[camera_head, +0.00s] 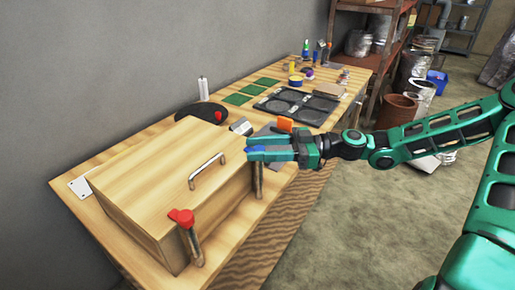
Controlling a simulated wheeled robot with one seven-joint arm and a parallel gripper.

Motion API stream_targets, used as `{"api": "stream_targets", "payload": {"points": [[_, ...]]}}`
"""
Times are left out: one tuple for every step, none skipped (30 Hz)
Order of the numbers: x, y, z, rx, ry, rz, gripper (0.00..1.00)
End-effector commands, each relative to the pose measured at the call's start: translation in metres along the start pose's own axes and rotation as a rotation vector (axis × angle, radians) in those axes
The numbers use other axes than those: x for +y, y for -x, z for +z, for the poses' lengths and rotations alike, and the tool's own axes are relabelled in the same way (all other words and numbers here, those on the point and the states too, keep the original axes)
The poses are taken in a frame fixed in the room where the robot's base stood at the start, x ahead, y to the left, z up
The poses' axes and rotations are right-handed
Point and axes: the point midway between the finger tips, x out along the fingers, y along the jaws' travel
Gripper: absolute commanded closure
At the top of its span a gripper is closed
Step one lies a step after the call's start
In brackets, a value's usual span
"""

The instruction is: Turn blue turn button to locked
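The blue turn button (257,149) shows only as a small blue patch between the fingertips of my gripper (250,147), at the right front corner of the wooden box (150,175). A wooden post (258,181) stands below it. My gripper comes in from the right, its fingers pointing left. The fingers hide most of the button, so its turn angle is unclear. I cannot tell whether they grip it or only surround it.
A red turn button (182,217) sits on another post at the box's left front corner. A metal handle (207,171) lies between them. Behind are a black tray (296,105), green pads (238,98) and an orange block (285,124). The floor in front is clear.

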Motion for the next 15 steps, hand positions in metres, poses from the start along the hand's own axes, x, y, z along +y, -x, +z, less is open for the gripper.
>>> {"api": "stream_targets", "payload": {"points": [[0.0,0.0001,0.0,0.0,0.0,0.0,0.71],[0.0,0.0001,0.0,0.0,0.0,0.0,0.78],[0.0001,0.0002,0.0,0.0,0.0,0.0,0.88],[0.0003,0.0002,-0.0001,0.0,0.0,0.0,0.95],[0.0004,0.0003,-0.0001,0.0,0.001,0.001,0.98],[0.0006,0.0003,-0.0001,0.0,0.001,0.001,0.98],[0.0008,0.0004,-0.0001,0.0,0.001,0.002,0.98],[0.001,0.0004,-0.0002,0.0,0.001,0.001,0.98],[0.0013,0.0003,-0.0002,0.0,0.001,-0.002,0.98],[0.0015,0.0002,-0.0002,0.0,0.002,-0.008,0.98],[0.0021,0.0,-0.0004,0.001,0.003,-0.016,0.98],[0.0026,-0.0002,-0.0007,0.001,0.004,-0.032,0.98],[0.0028,-0.0004,-0.0005,0.001,0.003,-0.046,0.98],[0.0029,-0.0003,-0.0002,0.0,0.003,-0.061,0.98],[0.0034,-0.0002,-0.0008,0.001,0.005,-0.08,0.98]]}}
